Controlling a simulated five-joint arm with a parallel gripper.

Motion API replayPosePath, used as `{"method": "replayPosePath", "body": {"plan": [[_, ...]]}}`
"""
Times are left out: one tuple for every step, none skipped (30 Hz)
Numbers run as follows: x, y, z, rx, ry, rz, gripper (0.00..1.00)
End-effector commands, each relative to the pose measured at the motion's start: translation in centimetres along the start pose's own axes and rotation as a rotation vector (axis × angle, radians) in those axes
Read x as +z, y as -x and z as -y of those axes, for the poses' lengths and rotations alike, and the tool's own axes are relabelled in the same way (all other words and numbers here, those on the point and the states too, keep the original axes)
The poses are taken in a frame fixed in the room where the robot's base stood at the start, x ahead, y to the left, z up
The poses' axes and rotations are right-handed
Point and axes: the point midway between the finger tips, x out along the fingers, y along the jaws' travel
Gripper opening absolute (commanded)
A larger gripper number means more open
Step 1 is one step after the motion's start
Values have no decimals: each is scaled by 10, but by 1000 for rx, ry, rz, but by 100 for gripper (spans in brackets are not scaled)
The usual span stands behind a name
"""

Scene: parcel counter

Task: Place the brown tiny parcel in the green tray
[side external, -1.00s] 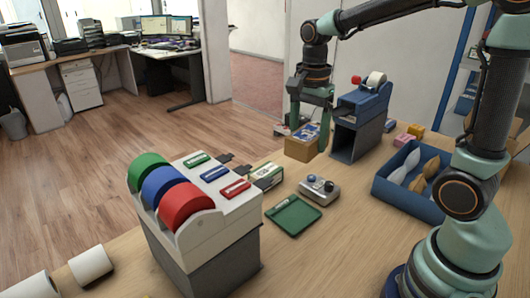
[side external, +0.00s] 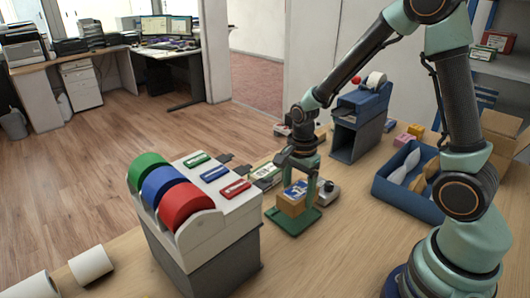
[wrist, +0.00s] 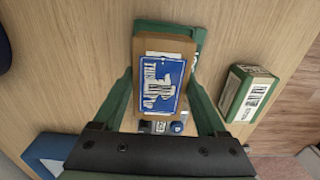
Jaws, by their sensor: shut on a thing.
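The brown tiny parcel (side external: 292,207) is a small cardboard box with a blue and white label on top. It also shows in the wrist view (wrist: 151,48). My gripper (side external: 298,197) is shut on it, one finger at each side, also in the wrist view (wrist: 163,82). The green tray (side external: 293,228) is a small shallow tray directly below the parcel. In the wrist view the tray's rim (wrist: 170,27) shows past the parcel, and the parcel covers most of the rest. I cannot tell whether the parcel touches the tray floor.
A grey device with knobs (side external: 329,192) stands just behind the tray. A green and white box (wrist: 247,94) lies near it. A large dispenser with coloured rolls (side external: 208,212) stands at left. A blue bin (side external: 385,195) is at right. The counter in front is clear.

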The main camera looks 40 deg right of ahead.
Motion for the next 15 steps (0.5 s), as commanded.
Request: {"method": "replayPosePath", "body": {"plan": [[0,-3,0,0,0,0,0],[0,-5,0,0,0,0,0],[0,-7,0,1,0,0,0],[0,-10,0,1,0,0,0],[0,-13,0,2,0,0,0],[0,-19,-1,3,0,0,0],[0,-23,-1,3,0,0,0],[0,-27,-1,4,0,0,0],[0,-32,-1,3,0,0,0],[0,-35,0,3,0,0,0],[0,-38,-1,3,0,0,0],[0,-41,0,1,0,0,0],[0,-42,0,0,0,0,0],[0,-43,0,0,0,0,0],[0,-44,0,-1,0,0,0]]}}
